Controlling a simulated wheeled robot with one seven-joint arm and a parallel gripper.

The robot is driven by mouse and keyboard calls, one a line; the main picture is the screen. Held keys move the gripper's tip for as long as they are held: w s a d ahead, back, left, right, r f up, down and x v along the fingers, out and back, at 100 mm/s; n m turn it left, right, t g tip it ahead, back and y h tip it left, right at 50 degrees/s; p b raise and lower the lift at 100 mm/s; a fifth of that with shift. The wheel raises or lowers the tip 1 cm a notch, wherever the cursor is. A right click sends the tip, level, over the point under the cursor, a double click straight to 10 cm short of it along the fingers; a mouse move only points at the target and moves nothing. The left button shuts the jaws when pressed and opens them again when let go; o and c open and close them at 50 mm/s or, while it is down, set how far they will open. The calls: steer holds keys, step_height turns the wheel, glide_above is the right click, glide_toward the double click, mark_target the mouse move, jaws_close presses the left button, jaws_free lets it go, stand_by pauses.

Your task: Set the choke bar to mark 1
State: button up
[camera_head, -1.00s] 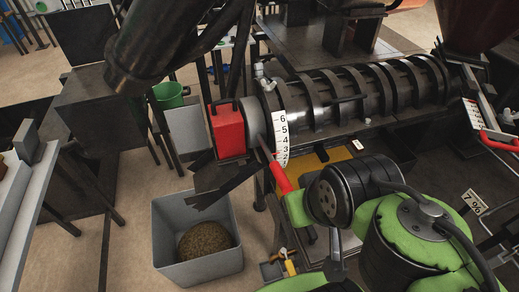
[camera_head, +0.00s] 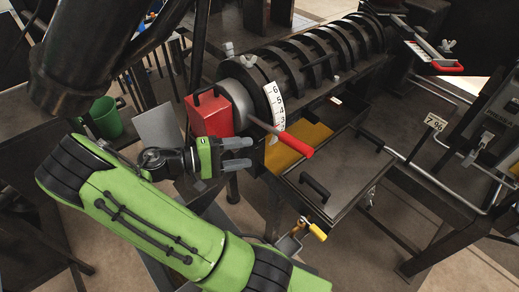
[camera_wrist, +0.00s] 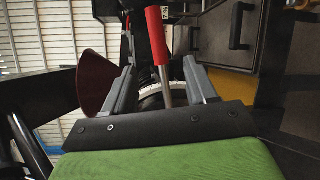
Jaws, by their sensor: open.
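The choke bar (camera_head: 264,126) is a metal rod with a red grip (camera_head: 297,145), slanting down to the right from the round collar at the press's end. It crosses the lower part of a white numbered scale (camera_head: 275,105). Marks 6 down to about 3 show; mark 1 is not visible. My gripper (camera_head: 250,153) is open and empty, left of and just below the bar in the head view, its fingers pointing right. In the wrist view the bar's rod (camera_wrist: 166,88) shows between the two fingers, with the red grip (camera_wrist: 157,35) above; contact is not visible.
A red box (camera_head: 208,116) stands close behind my gripper. A black tray with a handle (camera_head: 333,175) and a yellow bin (camera_head: 289,147) lie below the bar. Another red-gripped bar (camera_head: 447,66) with its own scale is at upper right. A yellow-handled valve (camera_head: 318,232) sits low.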

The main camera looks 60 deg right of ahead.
mark_target(302, 145)
steer(key=x, duration=0.8)
steer(key=b+x, duration=0.1)
steer(key=x, duration=0.8)
steer(key=shift+s+a+r, duration=0.15)
steer(key=shift+r, duration=0.05)
jaws_close()
